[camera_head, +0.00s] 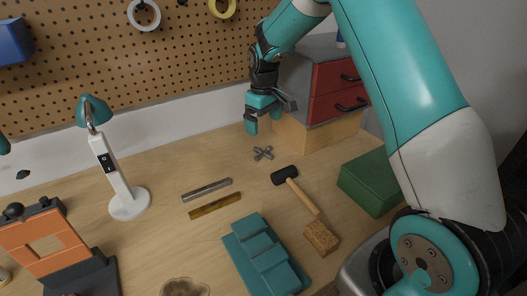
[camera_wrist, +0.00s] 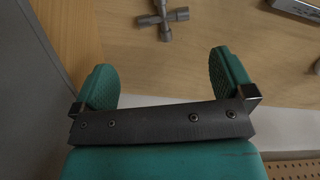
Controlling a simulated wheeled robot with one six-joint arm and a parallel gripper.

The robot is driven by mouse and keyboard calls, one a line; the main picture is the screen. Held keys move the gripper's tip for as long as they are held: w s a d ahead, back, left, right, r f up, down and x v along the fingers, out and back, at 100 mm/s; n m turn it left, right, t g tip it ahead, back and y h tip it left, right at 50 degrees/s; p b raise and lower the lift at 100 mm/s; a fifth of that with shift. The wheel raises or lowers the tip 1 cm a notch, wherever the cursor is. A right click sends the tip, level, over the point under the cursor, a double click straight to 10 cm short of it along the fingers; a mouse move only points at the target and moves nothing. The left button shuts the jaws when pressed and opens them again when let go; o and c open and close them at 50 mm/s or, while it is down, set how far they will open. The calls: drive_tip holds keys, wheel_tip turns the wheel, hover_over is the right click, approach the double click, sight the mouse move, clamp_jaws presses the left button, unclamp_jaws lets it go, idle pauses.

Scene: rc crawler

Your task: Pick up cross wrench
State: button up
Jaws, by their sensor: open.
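The cross wrench (camera_head: 263,153) is a small grey metal cross lying flat on the wooden workbench (camera_head: 160,240), in front of the drawer box. In the wrist view the cross wrench (camera_wrist: 164,17) shows at the top, beyond the fingertips and partly cut off by the picture's edge. My gripper (camera_head: 264,118) is open and empty, above and behind the wrench in the head view. In the wrist view its two teal fingers (camera_wrist: 165,75) stand wide apart with bare wood between them. The gripper does not touch the wrench.
A red-fronted drawer box (camera_head: 330,80) stands on a wooden block (camera_head: 318,133) close to the gripper. A black-headed mallet (camera_head: 300,190), metal bar (camera_head: 207,190), cork-like block (camera_head: 322,237) and green box (camera_head: 372,182) lie nearby. A white lamp (camera_head: 118,175) and pegboard (camera_head: 150,70) are to the left and behind.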

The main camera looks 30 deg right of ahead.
hover_over(263, 152)
drive_tip(key=f, duration=0.4)
drive_tip(key=shift+w+d+f+p, duration=0.25)
drive_tip(key=shift+f+p, duration=0.05)
drive_tip(key=shift+p, duration=0.1)
drive_tip(key=shift+s+a+f+p, duration=0.1)
drive_tip(key=shift+f+p, duration=0.45)
drive_tip(key=shift+f, duration=0.8)
drive_tip(key=shift+s+a+f+p, duration=0.1)
drive_tip(key=shift+f+p, duration=0.4)
drive_tip(key=shift+f, duration=0.8)
drive_tip(key=c, duration=0.9)
